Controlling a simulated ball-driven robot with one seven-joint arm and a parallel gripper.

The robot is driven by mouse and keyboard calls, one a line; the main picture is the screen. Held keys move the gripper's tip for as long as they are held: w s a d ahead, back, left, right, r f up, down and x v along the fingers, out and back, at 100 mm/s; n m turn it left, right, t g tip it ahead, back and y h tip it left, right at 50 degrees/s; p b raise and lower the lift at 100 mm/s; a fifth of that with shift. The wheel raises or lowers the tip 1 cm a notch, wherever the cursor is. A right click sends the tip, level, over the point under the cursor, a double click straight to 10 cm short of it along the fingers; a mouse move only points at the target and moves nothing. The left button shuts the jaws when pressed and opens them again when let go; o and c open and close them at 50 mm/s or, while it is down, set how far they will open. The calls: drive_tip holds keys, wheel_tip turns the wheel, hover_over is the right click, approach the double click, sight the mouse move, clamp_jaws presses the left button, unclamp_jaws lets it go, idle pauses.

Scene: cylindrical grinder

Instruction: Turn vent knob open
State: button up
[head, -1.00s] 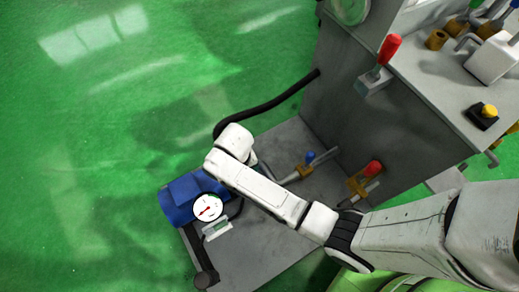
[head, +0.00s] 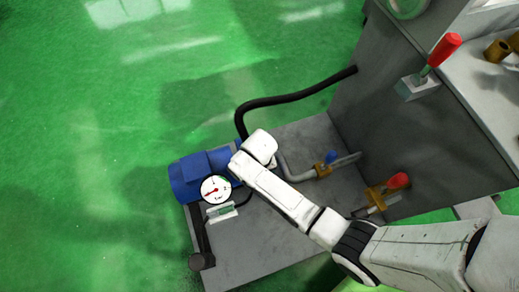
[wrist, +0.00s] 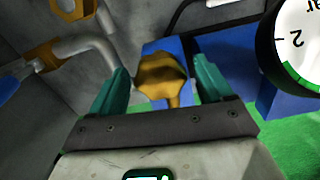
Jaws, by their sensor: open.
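A brass-coloured knob (wrist: 162,78) sits against a blue block in the middle of the wrist view. It appears to be the vent knob. My gripper (wrist: 161,68) is open, with one teal finger to the left of the knob and the other to its right. I cannot tell whether either finger touches it. In the head view my own arm hides the gripper and the knob, next to the blue pump (head: 183,182).
A round gauge (head: 216,189) stands beside the pump and shows at the right of the wrist view (wrist: 300,45). Bent pipes with a blue-handled valve (head: 329,158) and a red-handled valve (head: 397,181) lie to the right. A black hose (head: 290,99) runs behind. Green floor is clear at left.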

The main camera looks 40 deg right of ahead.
drive_tip(key=shift+c, duration=0.4)
drive_tip(key=c, duration=1)
drive_tip(key=shift+o, duration=0.2)
drive_tip(key=shift+r+n+p, duration=0.1)
drive_tip(key=shift+n+p, duration=0.3)
drive_tip(key=shift+p, duration=0.2)
drive_tip(key=shift+f, duration=0.2)
drive_tip(key=o, duration=1)
drive_tip(key=shift+o, duration=0.2)
wheel_tip(320, 180, up, 11)
drive_tip(key=p, duration=0.4)
drive_tip(key=shift+p, duration=0.3)
drive_tip(key=shift+f, duration=0.1)
